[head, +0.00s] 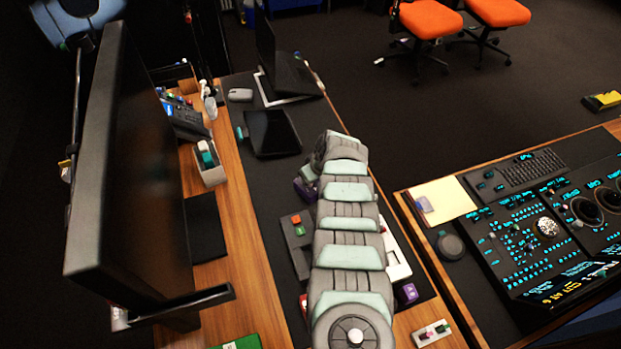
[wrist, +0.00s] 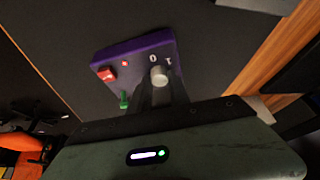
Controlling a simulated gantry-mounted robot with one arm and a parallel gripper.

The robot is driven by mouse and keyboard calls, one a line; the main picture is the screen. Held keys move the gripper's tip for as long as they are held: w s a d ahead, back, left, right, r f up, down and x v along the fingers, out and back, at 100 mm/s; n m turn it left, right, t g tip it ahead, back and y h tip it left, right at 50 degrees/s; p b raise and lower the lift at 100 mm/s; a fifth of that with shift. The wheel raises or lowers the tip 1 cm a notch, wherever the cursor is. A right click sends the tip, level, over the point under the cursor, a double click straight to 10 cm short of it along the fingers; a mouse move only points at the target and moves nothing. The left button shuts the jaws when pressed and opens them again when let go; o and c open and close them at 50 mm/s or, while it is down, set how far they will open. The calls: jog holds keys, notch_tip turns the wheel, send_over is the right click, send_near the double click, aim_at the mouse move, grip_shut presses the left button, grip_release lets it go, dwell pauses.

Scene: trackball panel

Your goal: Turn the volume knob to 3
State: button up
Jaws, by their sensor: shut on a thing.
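In the wrist view a purple box (wrist: 134,58) carries a pale grey round knob (wrist: 159,75) near its right edge. White marks that look like 0 and 1 are printed beside the knob. I cannot tell which mark it points to, or see a 3. My gripper (wrist: 160,88) is shut on this knob, its dark fingers reaching up to it from below. In the head view my arm hides my gripper and most of the box; a purple part (head: 305,190) shows beside the arm's far end.
The box also has a red button (wrist: 107,74), a small red light and a green switch (wrist: 124,100). In the head view a trackball panel (head: 547,228) with glowing blue keys is at right. A monitor (head: 130,180) stands at left. A grey box (head: 297,240) is close beside my arm.

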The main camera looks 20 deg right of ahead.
grip_shut()
jog(key=shift+r+m+p, duration=0.15)
jog(key=shift+m+p, duration=0.25)
jog(key=shift+p, duration=0.1)
jog(key=shift+a+m+h+p, duration=0.2)
jog(key=shift+m+h+p, duration=0.4)
jog(key=shift+m+p, duration=0.55)
jog(key=m, duration=0.2)
jog(key=m+h, duration=0.1)
jog(key=shift+a+f+m+b, duration=0.1)
jog(key=shift+f+m+b, duration=0.1)
jog(key=shift+m+b, duration=0.2)
jog(key=m+b, duration=0.1)
jog(key=m+h+b, duration=0.1)
jog(key=m+b, duration=0.1)
jog(key=shift+w+f+m+g+h, duration=0.1)
jog(key=shift+f+m+g+h, duration=0.15)
jog(key=shift+g+h, duration=0.15)
jog(key=m+b, duration=0.2)
jog(key=b, duration=0.2)
jog(key=shift+m+g+h+b, duration=0.3)
jog(key=shift+m+h+b, duration=0.05)
jog(key=shift+m+h, duration=0.05)
jog(key=shift+r+m+b, duration=0.25)
jog(key=shift+m+b, duration=0.35)
jog(key=shift+b, duration=0.4)
jog(key=shift+g, duration=0.3)
